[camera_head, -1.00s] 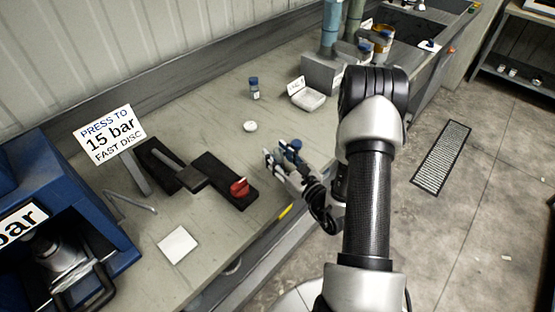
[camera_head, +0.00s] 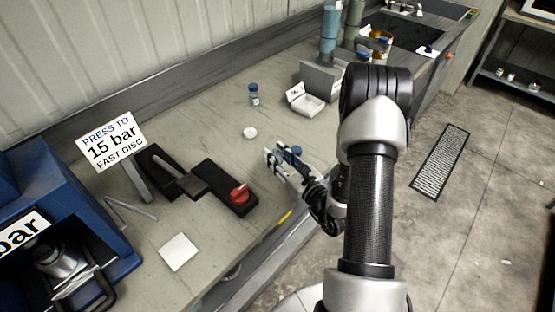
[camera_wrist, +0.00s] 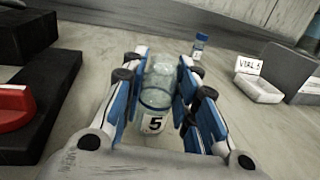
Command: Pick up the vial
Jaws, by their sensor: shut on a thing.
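A clear glass vial (camera_wrist: 157,84) with a blue band and a white label reading 5 sits between the fingers of my gripper (camera_wrist: 157,78) in the wrist view. The fingers, with blue pads, are shut on its sides. In the head view my gripper (camera_head: 284,163) is over the bench's front edge, right of the red knob. A second small vial (camera_head: 254,95) with a blue cap stands upright farther back on the bench; it also shows in the wrist view (camera_wrist: 199,47), beyond the fingers and apart from them.
A white open tray (camera_head: 307,104) with a label card (camera_wrist: 249,65) stands before a grey box (camera_head: 321,80). A white round disc (camera_head: 250,132), a black block with red knob (camera_head: 239,194) and a white square (camera_head: 178,251) lie on the bench (camera_head: 206,137). A blue press (camera_head: 85,195) stands left.

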